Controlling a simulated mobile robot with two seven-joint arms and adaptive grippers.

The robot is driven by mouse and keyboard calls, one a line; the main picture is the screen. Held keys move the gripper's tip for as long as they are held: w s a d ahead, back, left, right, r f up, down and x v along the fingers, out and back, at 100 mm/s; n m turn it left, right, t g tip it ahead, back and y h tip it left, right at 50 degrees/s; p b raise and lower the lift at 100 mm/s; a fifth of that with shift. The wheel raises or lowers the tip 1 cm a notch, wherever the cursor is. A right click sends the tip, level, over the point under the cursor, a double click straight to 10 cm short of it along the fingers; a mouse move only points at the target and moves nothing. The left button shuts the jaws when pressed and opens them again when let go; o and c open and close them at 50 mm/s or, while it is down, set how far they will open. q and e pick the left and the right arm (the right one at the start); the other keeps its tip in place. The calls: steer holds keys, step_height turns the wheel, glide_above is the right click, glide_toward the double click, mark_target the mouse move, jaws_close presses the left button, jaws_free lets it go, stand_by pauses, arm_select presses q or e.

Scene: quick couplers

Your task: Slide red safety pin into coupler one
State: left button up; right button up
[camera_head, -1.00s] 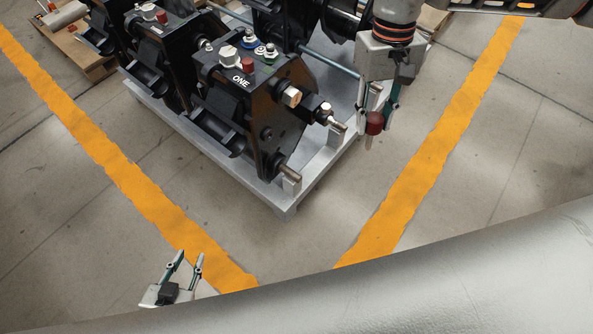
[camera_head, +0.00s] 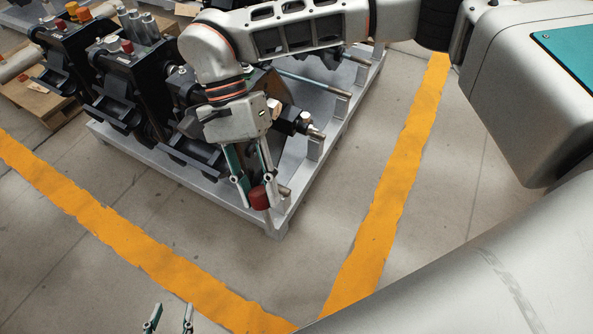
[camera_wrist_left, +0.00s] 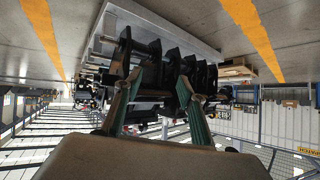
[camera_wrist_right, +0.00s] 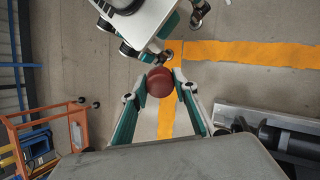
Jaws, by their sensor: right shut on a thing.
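My right gripper (camera_head: 259,190) is shut on the red safety pin (camera_head: 259,198), with its fingers pointing down near the front corner of the pallet. In the right wrist view the pin's round red head (camera_wrist_right: 160,82) sits between the fingertips; its shaft cannot be made out. Coupler one (camera_head: 290,120), a black block, is largely hidden behind my right wrist and gripper; its ONE label and top do not show. My left gripper (camera_head: 170,312) is open and empty, low at the bottom edge over the floor. Its spread fingers also show in the left wrist view (camera_wrist_left: 159,88).
The grey pallet (camera_head: 277,231) carries several black couplers in a row, another (camera_head: 125,80) standing left of my right wrist. Metal rods stick out on the right side. Yellow floor lines (camera_head: 385,215) border open concrete. An orange cart (camera_wrist_right: 45,118) stands in the right wrist view.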

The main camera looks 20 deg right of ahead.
steer(key=w+f+m+t+y+b, duration=0.25)
steer(key=w+m+y, duration=0.4)
steer(key=m, duration=0.35)
steer(key=w+f+m+t+y+b, duration=0.1)
steer(key=w+f+m+t+y, duration=0.4)
steer(key=m+y, duration=0.4)
arm_select(q)
steer(key=d+b, duration=0.1)
steer(key=w+d+b, duration=0.1)
steer(key=d+r+h+b, duration=0.1)
steer(key=shift+w+d+n+t, duration=0.2)
steer(key=shift+n+t, duration=0.1)
arm_select(e)
steer(key=w+d+f+m+t+h, duration=0.2)
steer(key=w+d+f+m+t, duration=0.1)
steer(key=d+f+m+t, duration=0.3)
steer(key=w+d+f+m+t+h, duration=0.2)
steer(key=w+d+f+m+t, duration=0.2)
steer(key=d+f+t, duration=0.3)
steer(key=d+f+m, duration=0.1)
steer(key=d+f, duration=0.2)
steer(key=f, duration=0.4)
steer(key=shift+d+f+m, duration=0.15)
steer(key=shift+f+m, duration=0.15)
steer(key=shift+m, duration=0.1)
arm_select(q)
steer(key=shift+r, duration=0.1)
